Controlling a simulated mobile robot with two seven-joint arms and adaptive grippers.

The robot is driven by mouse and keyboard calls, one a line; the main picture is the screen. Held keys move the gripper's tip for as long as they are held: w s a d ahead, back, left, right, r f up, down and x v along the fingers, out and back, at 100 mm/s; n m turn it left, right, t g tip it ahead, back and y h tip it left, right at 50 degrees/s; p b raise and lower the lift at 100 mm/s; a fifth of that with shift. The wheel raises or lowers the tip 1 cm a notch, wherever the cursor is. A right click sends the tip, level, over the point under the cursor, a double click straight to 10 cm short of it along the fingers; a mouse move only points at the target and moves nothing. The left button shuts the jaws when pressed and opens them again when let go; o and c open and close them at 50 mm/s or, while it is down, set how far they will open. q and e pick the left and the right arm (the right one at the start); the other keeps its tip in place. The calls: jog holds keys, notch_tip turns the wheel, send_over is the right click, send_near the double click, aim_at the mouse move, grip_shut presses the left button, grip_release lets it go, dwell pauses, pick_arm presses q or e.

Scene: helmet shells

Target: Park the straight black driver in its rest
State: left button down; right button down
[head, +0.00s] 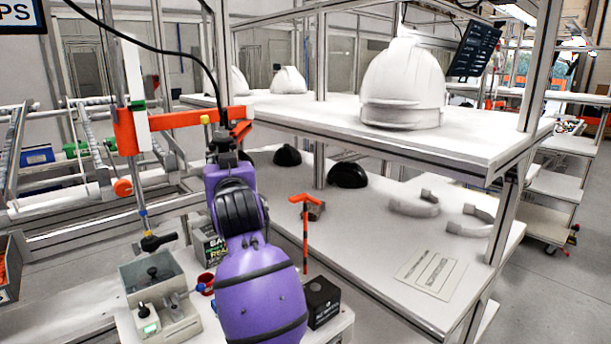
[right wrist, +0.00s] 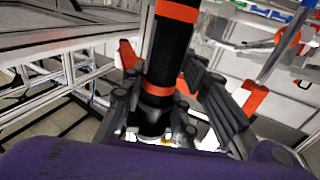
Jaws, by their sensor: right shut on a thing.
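The straight black driver (right wrist: 168,48), with orange bands, stands between the fingers of my right gripper (right wrist: 155,105) in the right wrist view. The fingers are closed around its lower part. In the head view my purple right arm rises from the bottom, and its gripper (head: 226,140) is beside the right end of an orange crossbar (head: 185,118). A black cable comes down to this spot. Most of the driver is hidden there by the gripper and wrist. I cannot tell for certain which part is the rest. My left gripper is not in view.
A grey box with a screen (head: 155,290) and a small black box (head: 322,300) stand at the front. A black tool (head: 157,241) hangs at left. An orange-topped striped rod (head: 305,235) stands right of my arm. White helmets (head: 404,85) sit on the upper shelf (head: 470,148).

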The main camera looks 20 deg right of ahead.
jog(key=s+d, duration=0.3)
jog(key=d, duration=0.3)
jog(key=shift+s+d, duration=0.1)
dwell(0.3)
jog(key=s+d, duration=0.4)
jog(key=d, duration=0.4)
jog(key=shift+s+d, duration=0.3)
jog(key=shift+d, duration=0.1)
dwell(0.3)
jog(key=w+d, duration=0.3)
jog(key=w, duration=0.2)
jog(key=shift+w+d, duration=0.2)
jog(key=shift+w, duration=0.1)
jog(key=shift+a, duration=0.1)
jog(key=c, duration=1.3)
grip_release()
